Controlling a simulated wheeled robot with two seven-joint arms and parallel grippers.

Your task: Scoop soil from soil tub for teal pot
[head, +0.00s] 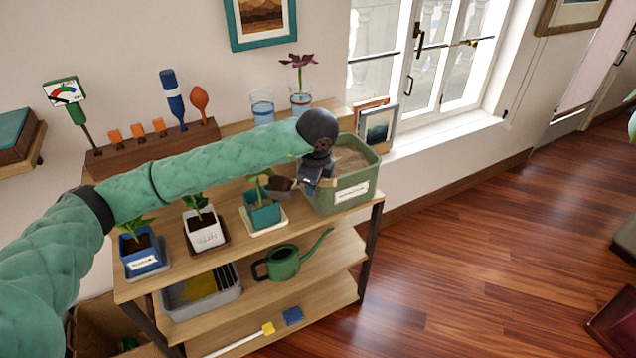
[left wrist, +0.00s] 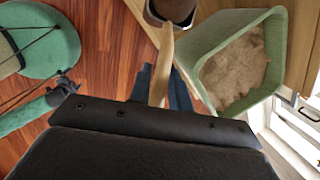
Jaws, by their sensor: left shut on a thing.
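My left gripper (head: 306,184) is shut on the wooden handle of a scoop (left wrist: 160,72). In the head view the scoop's bowl (head: 279,184) points left, beside the teal pot (head: 264,215); its inside looks dark brown, and I cannot tell whether that is soil. The teal pot holds a small green plant and stands on a pale saucer (head: 283,224). The green soil tub (head: 345,193) stands at the shelf's right end, partly behind the gripper, with tan soil inside. It also shows in the left wrist view (left wrist: 203,78), right of the scoop.
A white pot (head: 207,238) and a blue pot (head: 145,262) with plants stand left on the same shelf. A wooden tool rack (head: 125,154) and glasses stand behind my arm. A green watering can (head: 283,263) and grey tray (head: 205,303) are on the lower shelf.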

